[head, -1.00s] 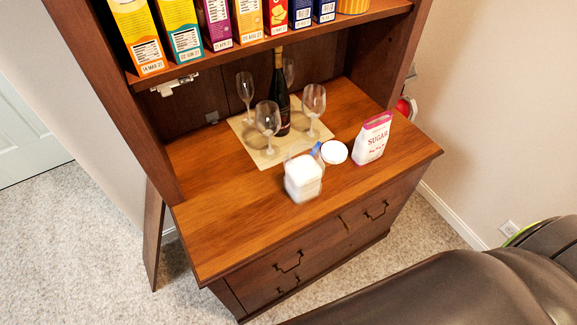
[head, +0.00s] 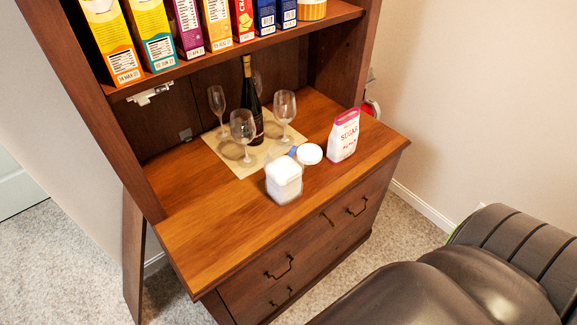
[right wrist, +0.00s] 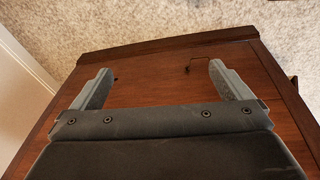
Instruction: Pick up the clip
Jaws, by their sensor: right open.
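A small blue item (head: 292,151), which looks like the clip, lies on the hutch counter between the clear jar of white contents (head: 284,181) and a round white lid (head: 310,153). It is small in the head view and seems partly hidden by the jar. My right gripper (right wrist: 162,82) is open with nothing between its fingers in the right wrist view. Wooden drawer fronts (right wrist: 150,95) show beyond the fingers, and the clip is not in that view. My left gripper is not in view.
A sugar bag (head: 343,135) stands right of the lid. Wine glasses (head: 243,128) and a dark bottle (head: 249,100) stand on a mat (head: 216,143) behind the jar. The shelf (head: 225,60) with boxes overhangs the back. The counter's front left (head: 205,225) is clear.

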